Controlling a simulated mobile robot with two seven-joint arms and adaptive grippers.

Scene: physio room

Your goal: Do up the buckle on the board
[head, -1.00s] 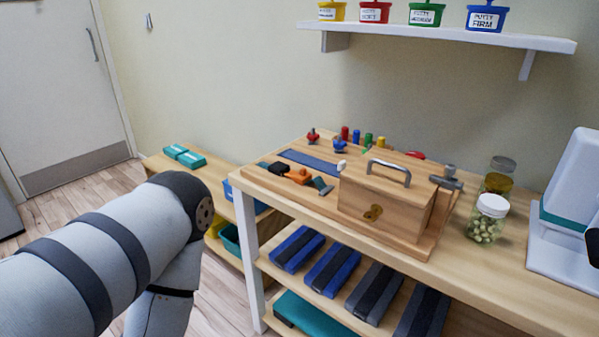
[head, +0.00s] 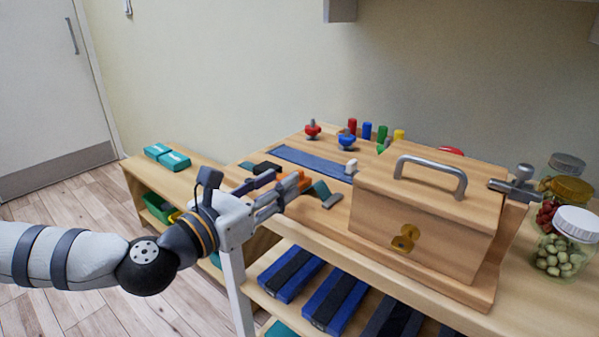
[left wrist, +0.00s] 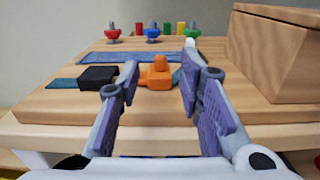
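The buckle lies on the wooden board (head: 330,215). Its black half (left wrist: 98,78) is on the left and its orange half (left wrist: 158,76) on the right, each with a teal strap; the black half also shows in the head view (head: 266,167). My left gripper (left wrist: 160,68) is open, its purple-padded fingers on either side of the orange half, the left finger between the two halves. I cannot tell whether the fingers touch it. In the head view the gripper (head: 281,186) partly hides the orange half (head: 305,182). My right gripper is not in view.
A wooden box (head: 430,215) with a metal handle stands right of the buckle. A blue strip (head: 312,164), knobs (head: 347,142) and coloured pegs (head: 367,131) are behind. Jars (head: 566,244) stand at the far right. A lower bench (head: 185,185) is at left.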

